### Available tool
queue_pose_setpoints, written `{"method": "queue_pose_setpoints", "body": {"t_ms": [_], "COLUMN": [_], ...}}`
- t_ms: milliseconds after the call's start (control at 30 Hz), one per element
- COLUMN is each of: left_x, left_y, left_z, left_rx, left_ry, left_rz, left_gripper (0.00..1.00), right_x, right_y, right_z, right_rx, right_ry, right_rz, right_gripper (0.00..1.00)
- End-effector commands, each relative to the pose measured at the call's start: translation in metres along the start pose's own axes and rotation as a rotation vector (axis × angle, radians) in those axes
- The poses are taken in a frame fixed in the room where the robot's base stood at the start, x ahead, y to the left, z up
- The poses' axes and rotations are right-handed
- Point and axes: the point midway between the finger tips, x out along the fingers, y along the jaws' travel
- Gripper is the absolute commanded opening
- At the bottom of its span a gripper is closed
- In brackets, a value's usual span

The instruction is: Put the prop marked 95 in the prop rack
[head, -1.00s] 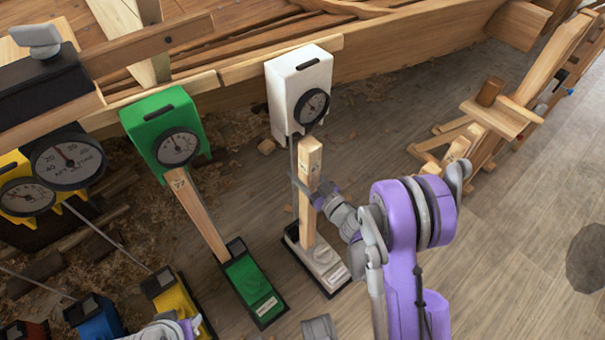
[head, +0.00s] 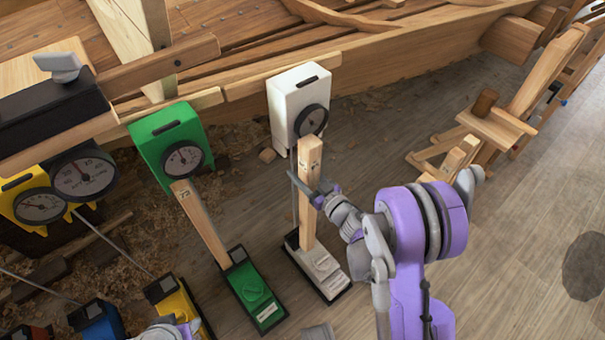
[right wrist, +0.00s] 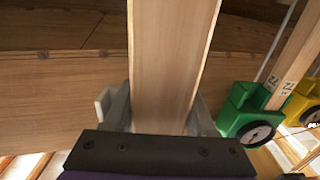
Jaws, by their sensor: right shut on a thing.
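A pale wooden prop (head: 307,195) stands nearly upright at the white gauge stand, above its white foot (head: 322,268); I cannot tell whether its lower end touches the foot. A small mark near its top is too small to read. My right gripper (head: 318,194) is shut on this prop at mid-height. In the right wrist view the prop (right wrist: 172,65) rises between the fingers. Another prop (head: 203,222) leans at the green gauge stand, its number unclear. Part of my left arm's end (head: 168,332) shows at the bottom edge, its fingers not clear. I cannot pick out the prop rack for sure.
The green gauge box (head: 166,140) and white gauge box (head: 293,95) stand beside the planked hull (head: 380,62). Yellow and blue stands crowd the lower left. A wooden trestle-like stand (head: 495,128) is at the right. The floor on the right is clear.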

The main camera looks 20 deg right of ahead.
Motion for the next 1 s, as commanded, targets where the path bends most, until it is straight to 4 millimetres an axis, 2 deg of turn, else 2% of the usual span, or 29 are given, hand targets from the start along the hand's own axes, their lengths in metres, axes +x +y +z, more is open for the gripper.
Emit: {"method": "queue_pose_setpoints", "body": {"t_ms": [367,1000], "left_x": [0.002,0.021], "left_y": [0.0,0.0], "left_z": [0.001,0.006], "left_rx": [0.0,0.0], "left_ry": [-0.001,-0.007], "left_rz": [0.0,0.0], "left_gripper": [0.45,0.45], "right_x": [-0.004,-0.063], "right_y": [0.0,0.001], "right_z": [0.0,0.0], "right_rx": [0.001,0.001], "right_ry": [0.001,0.001], "right_rz": [0.0,0.002], "right_gripper": [0.0,0.0]}}
